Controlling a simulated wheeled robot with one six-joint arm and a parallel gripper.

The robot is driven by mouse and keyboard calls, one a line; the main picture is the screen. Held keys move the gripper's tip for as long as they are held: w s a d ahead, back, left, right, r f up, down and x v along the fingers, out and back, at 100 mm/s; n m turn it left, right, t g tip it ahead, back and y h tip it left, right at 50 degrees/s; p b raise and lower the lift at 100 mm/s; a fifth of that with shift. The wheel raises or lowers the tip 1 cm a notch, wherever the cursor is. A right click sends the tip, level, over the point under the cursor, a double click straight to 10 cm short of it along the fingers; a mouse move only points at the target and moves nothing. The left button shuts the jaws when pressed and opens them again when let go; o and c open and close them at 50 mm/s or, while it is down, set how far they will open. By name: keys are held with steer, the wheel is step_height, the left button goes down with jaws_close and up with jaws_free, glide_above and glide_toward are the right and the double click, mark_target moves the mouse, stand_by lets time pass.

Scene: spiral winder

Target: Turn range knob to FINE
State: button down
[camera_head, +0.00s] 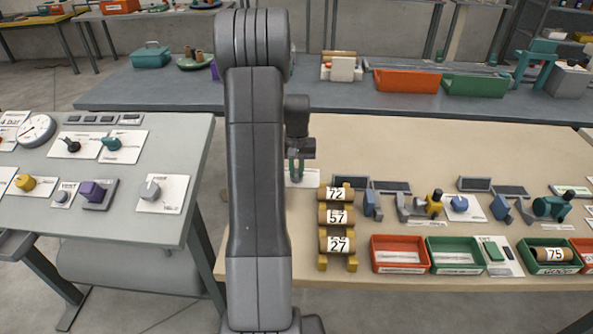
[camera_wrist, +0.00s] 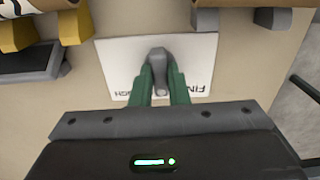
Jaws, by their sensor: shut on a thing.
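The range knob (camera_wrist: 158,62) is a grey lever-shaped knob on a white label plate (camera_wrist: 110,60) in the wrist view. The plate shows "FIN" on its right side and partly hidden, inverted lettering at its lower edge. My gripper (camera_wrist: 160,75) has its two green fingers shut on the knob, one on each side. In the head view my gripper (camera_head: 295,170) points down at the white plate (camera_head: 310,179) on the beige table, beside my arm. The knob itself is hidden there by the fingers.
Red (camera_head: 399,268) and green (camera_head: 455,268) trays lie at the table's front. A grey console (camera_head: 120,220) with other knobs stands at left, across a gap. Dark display blocks (camera_head: 390,186) lie to the right.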

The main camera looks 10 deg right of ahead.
mark_target(296, 171)
steer(key=n, duration=0.4)
steer(key=shift+n, duration=0.3)
steer(key=shift+r+n+b, duration=0.1)
steer(key=shift+n+b, duration=0.3)
steer(key=shift+n, duration=1.5)
steer(key=shift+w, duration=0.1)
steer(key=c, duration=1.4)
jaws_free()
step_height(296, 171, up, 14)
steer(key=shift+f, duration=0.2)
